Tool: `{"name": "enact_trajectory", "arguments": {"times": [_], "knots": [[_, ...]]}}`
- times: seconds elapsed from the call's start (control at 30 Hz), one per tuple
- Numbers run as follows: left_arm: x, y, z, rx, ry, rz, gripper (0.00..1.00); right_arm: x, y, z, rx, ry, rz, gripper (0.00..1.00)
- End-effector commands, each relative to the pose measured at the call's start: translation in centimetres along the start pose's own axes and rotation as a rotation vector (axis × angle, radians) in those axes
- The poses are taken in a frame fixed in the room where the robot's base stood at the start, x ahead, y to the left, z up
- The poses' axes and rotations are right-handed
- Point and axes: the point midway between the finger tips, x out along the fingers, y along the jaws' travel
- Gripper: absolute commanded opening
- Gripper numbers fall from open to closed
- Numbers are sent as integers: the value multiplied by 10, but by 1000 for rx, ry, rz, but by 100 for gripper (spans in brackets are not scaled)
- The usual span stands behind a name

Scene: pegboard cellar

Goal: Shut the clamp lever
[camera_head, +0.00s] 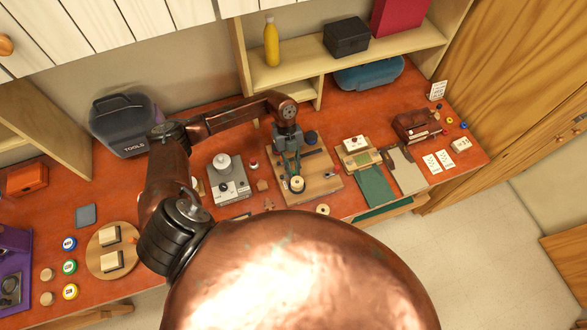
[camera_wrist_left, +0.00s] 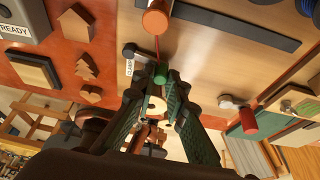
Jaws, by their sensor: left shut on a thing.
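My left gripper (camera_head: 291,168) reaches down over a wooden fixture board (camera_head: 318,184) on the red bench. In the left wrist view its green-padded fingers (camera_wrist_left: 161,79) are closed around a small green knob (camera_wrist_left: 161,71). The knob appears to sit at the end of a short dark lever (camera_wrist_left: 139,53), the clamp lever, beside a small white label that seems to read CLAMP. The fingers hide part of the knob, and the gripper hides the lever in the head view. My right gripper is not in view.
An orange-red cylinder (camera_wrist_left: 155,20) is close by. A pale round spool (camera_head: 297,184) sits at the board's front. A grey device (camera_head: 228,178) stands left of the board.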

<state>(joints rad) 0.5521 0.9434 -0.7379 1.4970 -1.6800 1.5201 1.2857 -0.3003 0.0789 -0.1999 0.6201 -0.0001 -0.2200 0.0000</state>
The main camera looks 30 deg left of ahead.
Motion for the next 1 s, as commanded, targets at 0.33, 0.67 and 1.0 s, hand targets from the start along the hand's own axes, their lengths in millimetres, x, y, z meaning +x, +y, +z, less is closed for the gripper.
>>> {"name": "enact_trajectory", "arguments": {"times": [0.33, 0.67, 1.0], "knots": [[1, 0, -1, 0, 2, 2, 30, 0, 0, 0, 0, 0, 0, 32], [-6, 0, 0, -1, 0, 0, 30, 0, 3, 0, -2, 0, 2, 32], [-69, 0, 1, -2, -3, 0, 30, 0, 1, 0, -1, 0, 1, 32]]}}
